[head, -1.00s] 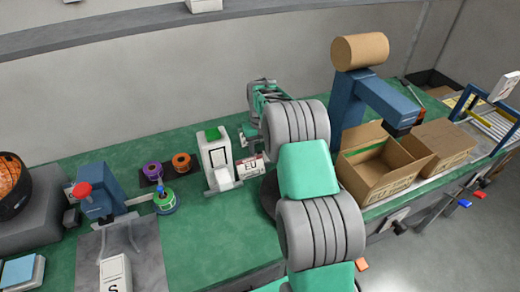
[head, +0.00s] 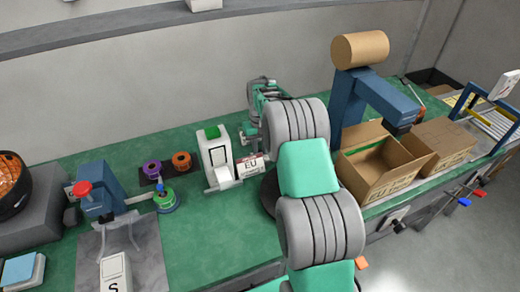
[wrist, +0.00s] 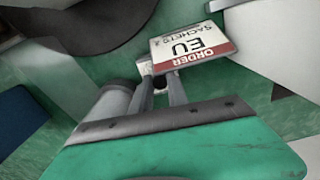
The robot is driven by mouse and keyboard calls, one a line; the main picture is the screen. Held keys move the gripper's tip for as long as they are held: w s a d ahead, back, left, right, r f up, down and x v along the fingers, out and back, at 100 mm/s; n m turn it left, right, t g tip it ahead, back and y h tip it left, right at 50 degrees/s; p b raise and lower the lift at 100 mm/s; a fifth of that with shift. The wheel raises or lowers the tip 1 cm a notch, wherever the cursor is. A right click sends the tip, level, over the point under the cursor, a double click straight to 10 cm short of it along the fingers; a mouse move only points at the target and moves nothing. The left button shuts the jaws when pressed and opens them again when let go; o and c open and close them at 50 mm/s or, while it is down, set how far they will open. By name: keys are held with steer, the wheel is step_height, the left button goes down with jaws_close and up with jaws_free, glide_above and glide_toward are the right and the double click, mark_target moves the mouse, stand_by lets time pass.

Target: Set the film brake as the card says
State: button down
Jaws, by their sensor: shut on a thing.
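The order card (head: 250,167), white with a red band and a big "EU", shows at mid-bench in the head view. In the wrist view the card (wrist: 193,47) reads "ORDER EU SACHETS 2", upside down. My gripper (wrist: 161,80) is shut at the edge of the card with the red band. The fingertips partly hide what lies between them. In the head view my gripper (head: 250,142) is just above the card, partly hidden. A brown roll (head: 360,50) sits on top of a blue stand (head: 347,108). I cannot tell where the film brake is.
A white dispenser (head: 214,150) with a green top stands close left of my gripper. An open carton (head: 378,172) is at the right.

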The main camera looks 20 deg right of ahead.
mark_target(260, 151)
steer(key=shift+f+m+b, duration=0.1)
steer(key=shift+m+b, duration=0.4)
steer(key=shift+m, duration=1)
steer(key=c, duration=1.3)
jaws_free()
step_height(260, 151, up, 8)
steer(key=shift+r+b, duration=0.1)
steer(key=shift+b, duration=0.5)
